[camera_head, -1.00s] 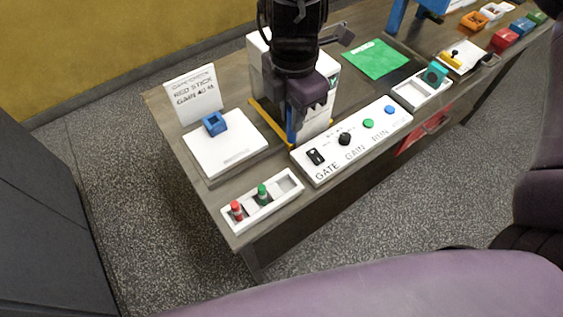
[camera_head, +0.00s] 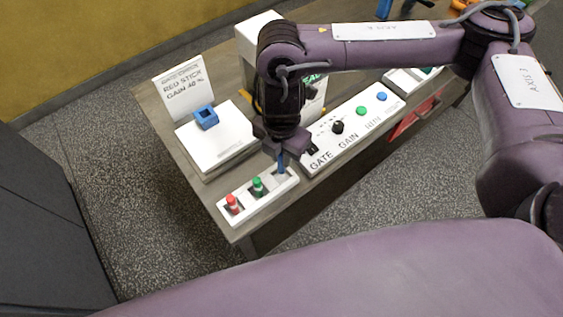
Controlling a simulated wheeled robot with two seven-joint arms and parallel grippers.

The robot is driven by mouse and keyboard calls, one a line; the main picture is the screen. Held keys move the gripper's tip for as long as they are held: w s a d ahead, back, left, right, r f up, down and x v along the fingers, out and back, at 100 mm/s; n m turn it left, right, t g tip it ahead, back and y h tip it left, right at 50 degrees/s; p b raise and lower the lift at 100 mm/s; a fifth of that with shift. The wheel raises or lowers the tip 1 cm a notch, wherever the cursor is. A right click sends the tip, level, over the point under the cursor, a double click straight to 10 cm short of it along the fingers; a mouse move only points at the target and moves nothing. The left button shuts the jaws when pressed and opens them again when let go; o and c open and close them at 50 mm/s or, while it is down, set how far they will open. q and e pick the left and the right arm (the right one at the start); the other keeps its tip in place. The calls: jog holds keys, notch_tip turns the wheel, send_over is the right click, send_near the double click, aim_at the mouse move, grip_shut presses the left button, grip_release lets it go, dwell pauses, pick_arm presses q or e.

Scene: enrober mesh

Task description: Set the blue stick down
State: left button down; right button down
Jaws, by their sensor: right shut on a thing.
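My right gripper (camera_head: 281,150) is shut on the blue stick (camera_head: 281,164) and points down over the right end of the white stick tray (camera_head: 240,222). The blue stick is upright, with its lower end at the tray's right compartment; I cannot tell whether it touches the floor of it. A red stick (camera_head: 232,204) stands in the tray's left compartment and a green stick (camera_head: 258,187) in the middle one. My left gripper is not in view.
A white control box (camera_head: 325,158) with GATE, GAIN and RUN controls lies just right of the gripper. A white plate with a blue square holder (camera_head: 206,117) and a card reading "RED STICK GAIN 40 %" (camera_head: 183,88) stand at left. The table's front edge is close to the tray.

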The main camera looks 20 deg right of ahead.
aim_at(281, 162)
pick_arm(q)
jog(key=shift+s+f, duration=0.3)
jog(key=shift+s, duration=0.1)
pick_arm(e)
jog(key=shift+f, duration=2.2)
pick_arm(q)
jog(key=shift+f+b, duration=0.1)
jog(key=shift+b, duration=0.2)
pick_arm(e)
jog(key=shift+f, duration=0.1)
jog(key=c, duration=1.3)
grip_release()
jog(key=shift+c, duration=0.2)
jog(key=shift+w+r, duration=0.1)
jog(key=shift+r, duration=0.5)
notch_tip(281, 162, up, 11)
jog(key=shift+r, duration=0.1)
